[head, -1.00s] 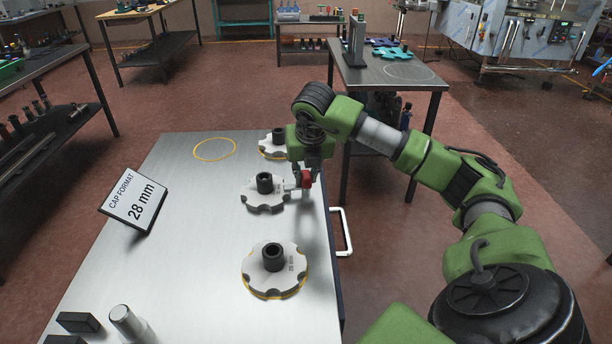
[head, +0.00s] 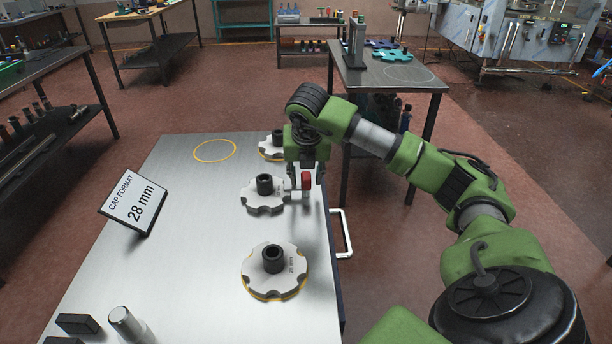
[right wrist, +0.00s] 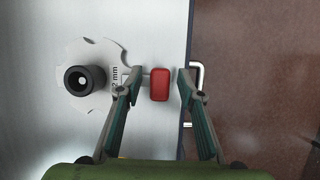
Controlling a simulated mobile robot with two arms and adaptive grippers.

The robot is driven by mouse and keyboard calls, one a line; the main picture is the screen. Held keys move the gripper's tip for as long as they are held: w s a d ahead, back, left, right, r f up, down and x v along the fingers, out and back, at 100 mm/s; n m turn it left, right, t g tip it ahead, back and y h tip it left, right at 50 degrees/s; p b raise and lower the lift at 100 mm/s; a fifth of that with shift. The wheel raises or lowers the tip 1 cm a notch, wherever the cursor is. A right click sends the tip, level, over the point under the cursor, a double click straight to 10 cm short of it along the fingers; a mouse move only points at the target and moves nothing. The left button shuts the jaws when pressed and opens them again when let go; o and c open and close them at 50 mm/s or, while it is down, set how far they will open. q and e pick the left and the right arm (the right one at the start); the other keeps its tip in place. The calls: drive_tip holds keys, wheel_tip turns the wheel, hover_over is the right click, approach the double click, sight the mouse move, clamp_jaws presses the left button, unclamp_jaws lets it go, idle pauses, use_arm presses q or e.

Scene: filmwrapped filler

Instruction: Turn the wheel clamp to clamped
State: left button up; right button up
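The middle wheel (head: 265,194) is a pale, notched disc with a black hub, lying on the metal tabletop. It also shows in the right wrist view (right wrist: 88,80), with "2 mm" legible on it. A red block (right wrist: 159,84), also in the head view (head: 306,181), stands at the wheel's right side; a thin metal bar shows between them. Whether this is the clamp's lever I cannot tell. My right gripper (right wrist: 158,76) is open and points down, one finger on each side of the red block, with gaps visible. My left gripper is not in view.
Similar wheels lie nearer (head: 274,270) and farther (head: 272,146) on the tabletop (head: 190,260). A "CAP FORMAT 28 mm" sign (head: 134,204) stands at left. A white handle (head: 342,234) sticks out from the right edge. A yellow ring (head: 214,150) marks bare surface.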

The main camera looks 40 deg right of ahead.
drive_tip(key=shift+r, duration=0.1)
drive_tip(key=v, duration=1.2)
